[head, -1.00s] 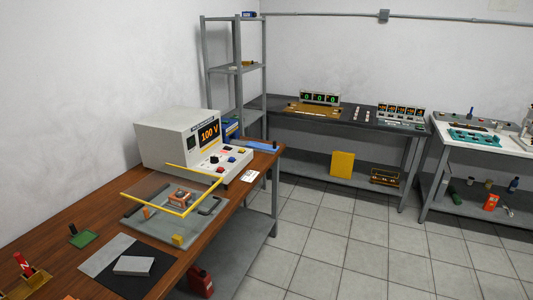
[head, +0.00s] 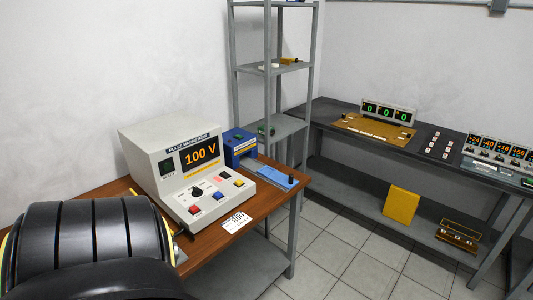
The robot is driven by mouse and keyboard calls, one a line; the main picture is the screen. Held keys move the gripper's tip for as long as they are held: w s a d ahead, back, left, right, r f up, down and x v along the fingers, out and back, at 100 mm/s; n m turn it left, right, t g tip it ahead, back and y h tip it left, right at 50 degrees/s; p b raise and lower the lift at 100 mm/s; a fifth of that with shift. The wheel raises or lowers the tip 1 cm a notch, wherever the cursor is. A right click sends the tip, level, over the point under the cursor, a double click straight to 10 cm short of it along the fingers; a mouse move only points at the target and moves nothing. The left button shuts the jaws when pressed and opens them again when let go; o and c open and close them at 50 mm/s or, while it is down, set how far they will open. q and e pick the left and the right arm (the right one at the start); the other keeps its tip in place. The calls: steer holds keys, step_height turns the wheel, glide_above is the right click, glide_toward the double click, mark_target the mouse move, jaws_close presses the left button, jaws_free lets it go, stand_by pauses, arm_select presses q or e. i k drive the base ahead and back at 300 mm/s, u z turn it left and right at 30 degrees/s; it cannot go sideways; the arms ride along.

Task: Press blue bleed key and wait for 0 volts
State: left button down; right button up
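The pulse magnetizer (head: 150,155) is a pale box on the wooden table, left of the middle in the head view. Its orange display (head: 199,154) reads 100 V. On its sloping front panel, the blue key (head: 218,196) sits between a red key (head: 195,210) and a yellow key (head: 239,183). Nothing touches the blue key, and it is in plain view. A black ribbed arm part, which looks like mine, fills the lower left and hides the table there. Neither gripper's fingers show.
A white card marked 80S (head: 236,222) lies at the table's front edge. A blue box (head: 240,146) and a blue tray (head: 272,175) are beyond the magnetizer. A grey shelf rack (head: 240,90) stands behind. A dark bench (head: 350,155) with displays is at right.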

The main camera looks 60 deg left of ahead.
mark_target(218, 194)
steer(key=u, duration=0.65)
steer(key=i, duration=1.3)
steer(key=u, duration=1.2)
